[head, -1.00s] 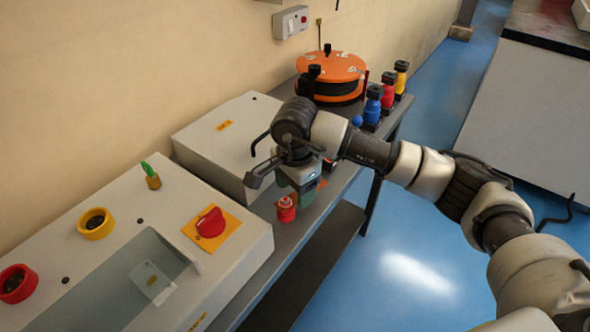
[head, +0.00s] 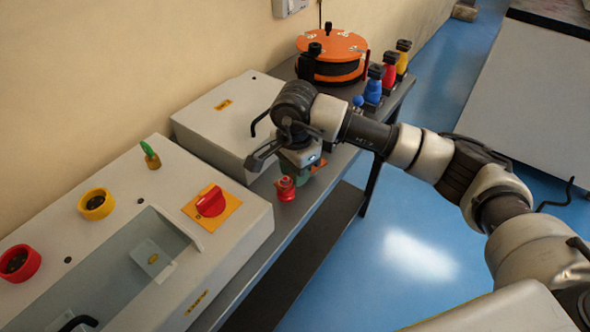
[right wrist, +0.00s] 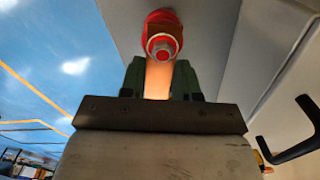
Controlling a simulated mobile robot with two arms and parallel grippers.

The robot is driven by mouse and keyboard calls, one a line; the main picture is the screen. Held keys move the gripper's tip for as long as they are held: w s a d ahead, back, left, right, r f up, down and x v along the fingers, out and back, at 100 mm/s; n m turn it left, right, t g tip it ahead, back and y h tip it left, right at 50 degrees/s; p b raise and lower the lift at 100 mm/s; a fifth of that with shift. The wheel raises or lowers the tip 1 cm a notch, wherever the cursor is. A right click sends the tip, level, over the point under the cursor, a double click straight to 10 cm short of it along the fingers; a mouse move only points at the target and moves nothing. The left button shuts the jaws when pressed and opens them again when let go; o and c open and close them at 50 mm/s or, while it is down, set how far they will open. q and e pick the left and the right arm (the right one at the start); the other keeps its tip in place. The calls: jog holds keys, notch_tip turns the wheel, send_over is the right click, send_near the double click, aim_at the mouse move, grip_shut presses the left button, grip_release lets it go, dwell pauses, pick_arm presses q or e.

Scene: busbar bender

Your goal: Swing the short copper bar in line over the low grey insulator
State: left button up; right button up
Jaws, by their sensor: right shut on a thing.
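The short copper bar (right wrist: 158,80) shows in the right wrist view as an orange strip between the two green fingers of my right gripper (right wrist: 158,72), which is shut on it. Its far end meets a red insulator (right wrist: 162,38) with a bolt and washer on top. In the head view my right gripper (head: 297,174) is low over the bench, just behind the red insulator (head: 286,189), and hides most of the bar. I cannot make out the low grey insulator; the gripper and wrist may cover it. My left gripper is not in view.
A pale box (head: 222,115) with a black handle stands close to the left of my right gripper. A control panel (head: 160,215) with knobs is nearer. Behind are an orange-topped drum (head: 332,45) and blue, red and yellow posts (head: 388,75). The bench's right edge is close.

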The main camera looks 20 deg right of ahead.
jog(key=shift+w+n+b, duration=0.35)
jog(key=shift+n+b, duration=0.85)
jog(key=shift+b, duration=0.05)
jog(key=shift+n, duration=0.3)
jog(key=shift+a+b, duration=0.1)
jog(key=shift+b, duration=0.6)
jog(key=o, duration=1.1)
jog(key=shift+c, duration=0.2)
